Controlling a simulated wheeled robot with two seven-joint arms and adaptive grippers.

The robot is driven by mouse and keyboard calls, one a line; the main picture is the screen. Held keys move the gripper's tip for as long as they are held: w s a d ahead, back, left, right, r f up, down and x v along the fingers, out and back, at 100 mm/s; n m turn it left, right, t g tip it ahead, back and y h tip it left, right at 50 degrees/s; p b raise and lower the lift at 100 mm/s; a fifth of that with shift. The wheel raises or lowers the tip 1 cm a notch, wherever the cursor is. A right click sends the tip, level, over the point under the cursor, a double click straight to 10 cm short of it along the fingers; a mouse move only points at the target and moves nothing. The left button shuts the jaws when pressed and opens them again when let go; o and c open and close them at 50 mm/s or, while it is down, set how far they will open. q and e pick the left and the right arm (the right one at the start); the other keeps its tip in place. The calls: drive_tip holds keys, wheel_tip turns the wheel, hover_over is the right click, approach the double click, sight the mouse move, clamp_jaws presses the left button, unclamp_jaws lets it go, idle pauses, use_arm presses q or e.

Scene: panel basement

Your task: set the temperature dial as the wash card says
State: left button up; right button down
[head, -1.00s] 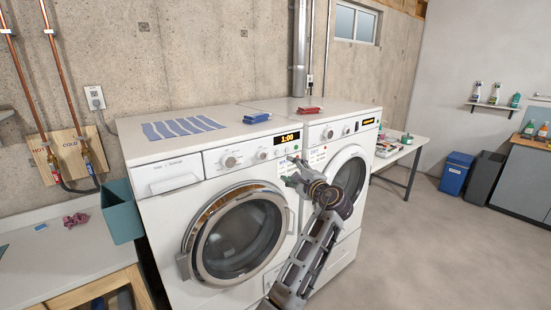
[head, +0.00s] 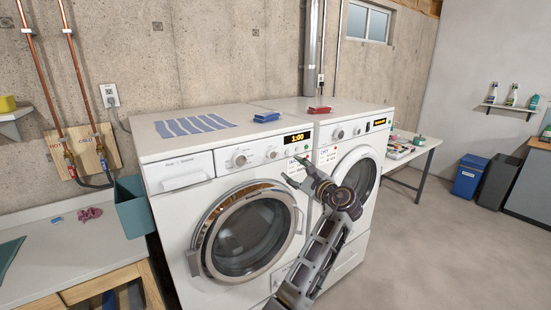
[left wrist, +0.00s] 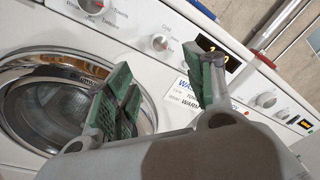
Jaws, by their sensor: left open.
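The white washer (head: 183,220) has a large dial (head: 240,160) and a smaller knob (head: 272,154) on its panel. In the left wrist view the large dial (left wrist: 90,5) is cut by the top edge, and the smaller knob (left wrist: 159,42) shows whole. I cannot tell the knob's setting. The wash card (left wrist: 184,95) is on the washer's front below the display; "WARM" is readable, and it also shows in the head view (head: 296,168). My left gripper (head: 294,170) is open and empty, in front of the card, below and right of the knob. My right gripper is not in view.
A dryer (head: 368,148) stands right of the washer. A blue brush-like item (head: 267,117), a red one (head: 319,110) and a striped cloth (head: 190,125) lie on top. A teal bin (head: 134,208) is left of the washer.

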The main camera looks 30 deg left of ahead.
sight(273, 156)
use_arm(q)
drive_tip(key=shift+w+a, duration=0.1)
drive_tip(key=p+x, duration=0.2)
drive_tip(key=x, duration=0.9)
drive_tip(key=shift+a+r, duration=0.15)
drive_tip(key=shift+a, duration=0.1)
drive_tip(key=shift+p+x, duration=0.45)
drive_tip(key=shift+x, duration=0.6)
drive_tip(key=c, duration=1)
drive_tip(key=shift+w, duration=0.1)
